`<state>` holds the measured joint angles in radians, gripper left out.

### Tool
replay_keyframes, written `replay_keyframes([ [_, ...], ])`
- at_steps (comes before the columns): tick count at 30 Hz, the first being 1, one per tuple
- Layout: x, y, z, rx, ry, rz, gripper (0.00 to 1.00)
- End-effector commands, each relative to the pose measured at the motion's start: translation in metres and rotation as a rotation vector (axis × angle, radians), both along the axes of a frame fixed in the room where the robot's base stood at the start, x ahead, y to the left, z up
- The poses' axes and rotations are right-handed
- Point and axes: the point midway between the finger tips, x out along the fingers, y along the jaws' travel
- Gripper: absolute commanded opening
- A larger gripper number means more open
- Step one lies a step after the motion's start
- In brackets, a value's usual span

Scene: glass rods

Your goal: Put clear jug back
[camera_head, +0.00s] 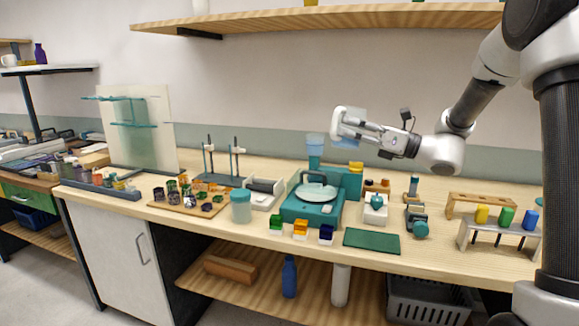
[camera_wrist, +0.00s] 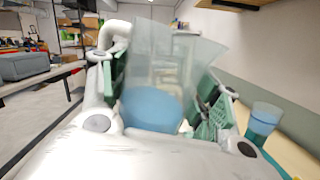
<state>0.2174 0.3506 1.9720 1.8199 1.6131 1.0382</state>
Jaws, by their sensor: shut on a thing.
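The clear jug (camera_wrist: 160,100) fills the middle of the wrist view, between my two green-padded fingers. It is see-through, with a blue part low down. My gripper (camera_wrist: 163,92) is shut on it. In the head view my gripper (camera_head: 343,126) is in the air above the back of the bench. The jug (camera_head: 352,113) shows there as a pale blue see-through patch, partly hidden by the fingers. Its base is clear of any surface.
A second clear container with blue (camera_head: 315,144) stands left of and below my gripper on a teal machine (camera_head: 312,203). A wooden wall shelf (camera_head: 300,19) runs above. Small racks, a green mat (camera_head: 371,241) and a lidded jar (camera_head: 240,207) occupy the bench.

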Motion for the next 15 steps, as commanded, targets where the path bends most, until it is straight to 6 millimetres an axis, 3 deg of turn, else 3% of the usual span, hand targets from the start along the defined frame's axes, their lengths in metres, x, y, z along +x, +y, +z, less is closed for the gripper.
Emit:
replay_keyframes([
  [8,0.01,-0.006,0.004,0.001,0.003,-0.175,0.1],
  [15,0.029,-0.034,-0.034,0.001,0.009,-0.423,0.1],
])
